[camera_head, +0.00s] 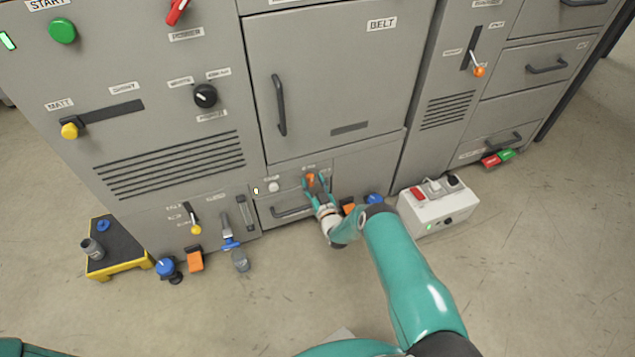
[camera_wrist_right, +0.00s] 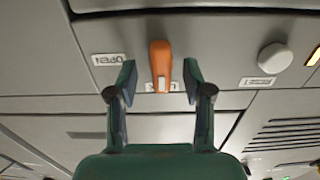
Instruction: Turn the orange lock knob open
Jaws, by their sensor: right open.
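The orange lock knob (camera_head: 310,178) is on a low grey panel of the machine, above a drawer. In the right wrist view the knob (camera_wrist_right: 161,62) is a long bar standing upright in the picture, with an upside-down OPEN label to its left. A second label behind it is partly hidden. My right gripper (camera_head: 317,184) is at the knob. In the right wrist view its two fingers (camera_wrist_right: 160,80) are apart, one on each side of the knob, with a visible gap on both sides. My left gripper is out of view.
A white round button (camera_wrist_right: 273,57) is to the right of the knob in the wrist view. A drawer handle (camera_head: 291,211) is below the knob. A white switch box (camera_head: 435,212) stands on the floor to the right. A yellow-edged tray (camera_head: 122,266) is at the left.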

